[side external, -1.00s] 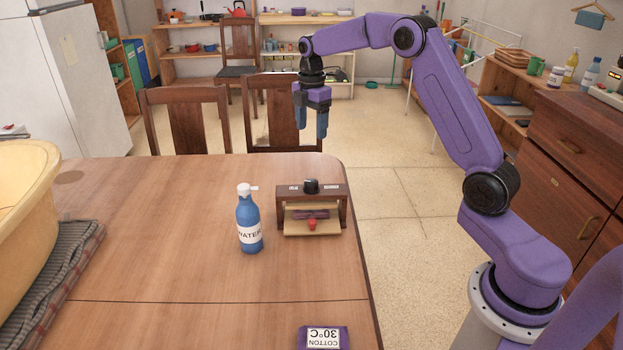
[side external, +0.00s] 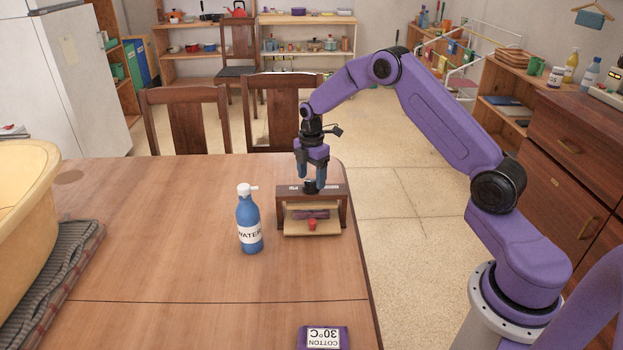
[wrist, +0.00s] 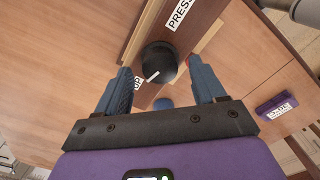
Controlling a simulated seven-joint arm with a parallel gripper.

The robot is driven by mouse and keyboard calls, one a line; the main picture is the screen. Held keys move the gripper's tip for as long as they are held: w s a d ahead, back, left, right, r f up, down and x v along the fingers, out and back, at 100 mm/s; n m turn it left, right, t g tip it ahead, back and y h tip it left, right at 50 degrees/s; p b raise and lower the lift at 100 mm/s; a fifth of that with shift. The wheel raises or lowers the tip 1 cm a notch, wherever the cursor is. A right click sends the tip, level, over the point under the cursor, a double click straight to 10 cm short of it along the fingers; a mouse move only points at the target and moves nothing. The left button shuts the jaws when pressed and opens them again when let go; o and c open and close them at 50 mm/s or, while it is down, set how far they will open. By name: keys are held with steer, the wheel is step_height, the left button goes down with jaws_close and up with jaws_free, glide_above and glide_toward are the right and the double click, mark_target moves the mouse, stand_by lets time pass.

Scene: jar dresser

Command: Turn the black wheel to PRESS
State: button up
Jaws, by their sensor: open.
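The black wheel (wrist: 160,58) sits on top of a small wooden press (side external: 283,209). A white mark on the wheel's rim faces the lower left in the wrist view, towards a label (wrist: 138,83) partly covered by my left finger. The PRESS label (wrist: 180,14) is beyond the wheel, at the top of that view. My gripper (side external: 312,184) points down over the press, open, its blue fingertips on either side of the wheel. The wrist view shows a gap at each side. In the side view the fingers hide much of the wheel.
A blue WATER bottle (side external: 249,222) stands left of the press. A purple COTTON 30°C box (side external: 323,337) lies at the table's near edge. A yellow basin (side external: 22,205) is at far left. The table (side external: 150,240) between basin and bottle is clear.

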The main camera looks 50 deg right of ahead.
steer(key=shift+f, duration=0.65)
steer(key=c, duration=1.1)
steer(key=shift+o, duration=0.2)
